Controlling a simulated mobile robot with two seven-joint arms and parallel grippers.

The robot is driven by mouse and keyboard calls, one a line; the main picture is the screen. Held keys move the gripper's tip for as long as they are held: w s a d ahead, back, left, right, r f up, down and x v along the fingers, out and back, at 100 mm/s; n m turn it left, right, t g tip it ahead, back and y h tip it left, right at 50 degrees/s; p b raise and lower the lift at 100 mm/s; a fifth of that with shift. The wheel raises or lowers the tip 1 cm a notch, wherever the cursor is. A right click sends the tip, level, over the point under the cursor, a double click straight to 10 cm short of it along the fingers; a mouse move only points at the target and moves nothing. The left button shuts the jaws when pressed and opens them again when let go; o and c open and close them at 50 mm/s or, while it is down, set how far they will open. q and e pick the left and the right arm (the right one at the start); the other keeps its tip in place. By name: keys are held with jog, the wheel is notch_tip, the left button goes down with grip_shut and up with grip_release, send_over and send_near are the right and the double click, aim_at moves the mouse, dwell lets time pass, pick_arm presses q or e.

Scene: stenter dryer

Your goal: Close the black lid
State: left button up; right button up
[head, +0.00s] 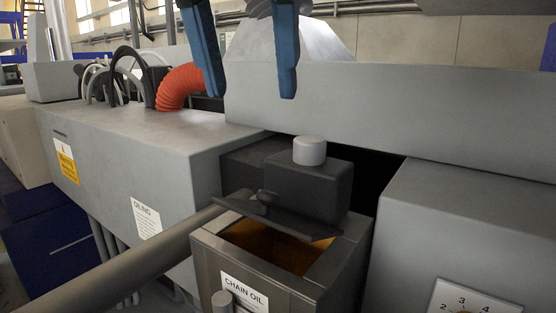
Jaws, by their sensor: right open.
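The black lid (282,217) is a thin dark plate with a small dark knob, raised and tilted over the chain oil box (330,273). The box is open, and amber oil or an amber interior shows below the lid. My right gripper (251,94) has two blue fingers spread wide with nothing between them. It hangs from the top of the view, above and behind the lid, apart from it. My left gripper is not in view.
A dark block (311,186) with a grey cap stands right behind the lid. A thick grey-brown tube (135,262) runs from the lower left to the box. Grey machine housings flank the box. An orange hose (180,84) lies farther back.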

aim_at(266, 192)
jog(key=x, duration=1.3)
jog(key=shift+s, duration=0.1)
jog(key=shift+c, duration=0.5)
grip_shut()
